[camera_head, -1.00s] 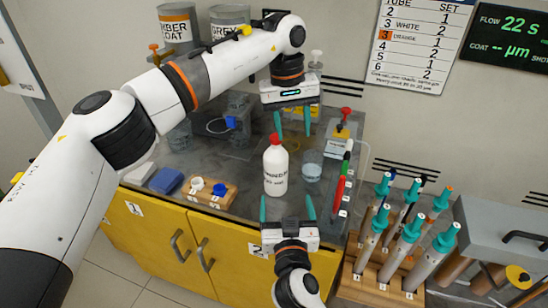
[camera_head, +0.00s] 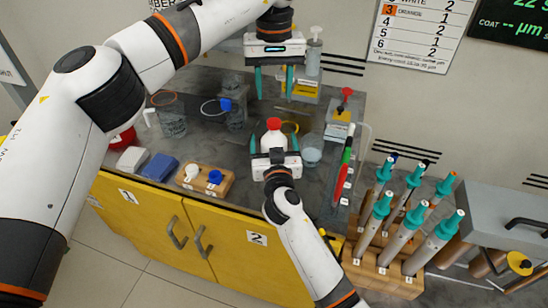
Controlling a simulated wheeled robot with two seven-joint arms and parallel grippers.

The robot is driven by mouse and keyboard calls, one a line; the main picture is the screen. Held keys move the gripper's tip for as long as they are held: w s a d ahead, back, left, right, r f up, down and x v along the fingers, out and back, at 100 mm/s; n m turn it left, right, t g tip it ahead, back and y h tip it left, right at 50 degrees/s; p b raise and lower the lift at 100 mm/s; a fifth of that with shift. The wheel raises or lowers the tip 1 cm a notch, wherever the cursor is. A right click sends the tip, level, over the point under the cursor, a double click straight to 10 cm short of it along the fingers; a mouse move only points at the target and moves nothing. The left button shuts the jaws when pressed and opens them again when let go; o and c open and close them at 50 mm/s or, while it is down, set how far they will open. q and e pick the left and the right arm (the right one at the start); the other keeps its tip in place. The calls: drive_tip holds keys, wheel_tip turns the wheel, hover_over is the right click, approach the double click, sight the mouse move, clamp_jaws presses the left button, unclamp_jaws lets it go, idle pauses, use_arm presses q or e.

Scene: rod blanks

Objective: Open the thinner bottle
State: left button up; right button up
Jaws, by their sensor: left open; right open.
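The thinner bottle (camera_head: 273,138) is white with a red cap and stands upright on the grey counter; the cap looks seated on it. My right gripper (camera_head: 275,144) is open, with its teal fingers on either side of the bottle, and its body hides the bottle's lower part. I cannot tell whether the fingers touch the bottle. My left gripper (camera_head: 272,92) is open and empty, pointing down above and behind the red cap, apart from it.
A glass beaker (camera_head: 311,150) stands close right of the bottle. A wooden block (camera_head: 205,183) with white and blue caps, a blue pad (camera_head: 160,167) and glass jars are to the left. A rack (camera_head: 391,275) of teal-topped tubes is at right.

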sight(274, 121)
drive_tip(key=shift+w, duration=0.5)
drive_tip(key=shift+s, duration=0.1)
drive_tip(key=c, duration=1.8)
use_arm(q)
drive_tip(key=m, duration=0.4)
use_arm(e)
clamp_jaws()
use_arm(q)
drive_tip(key=shift+f+m, duration=0.3)
wheel_tip(274, 121, down, 8)
drive_tip(key=shift+r, duration=0.25)
drive_tip(key=shift+c, duration=0.4)
